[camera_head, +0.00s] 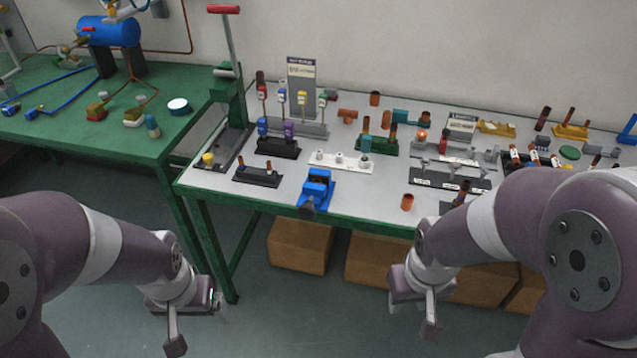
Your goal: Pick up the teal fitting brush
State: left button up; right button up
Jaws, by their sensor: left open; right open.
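Another teal piece (401,116) lies farther back beside a copper-coloured part; I cannot tell for sure which is the brush. My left gripper (198,325) is open and empty, low in front of the bench's left end. My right gripper (412,316) is open and empty, in front of and below the bench edge. Both are well apart from the teal pieces.
A blue vise (317,188) stands at the bench's front edge, with a copper cup (407,202) to its right. A green press with a red handle (223,9) rises at the left. Several racks crowd the bench. Cardboard boxes (300,246) sit underneath.

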aim_at(366, 139)
jog(key=i+l, duration=0.75)
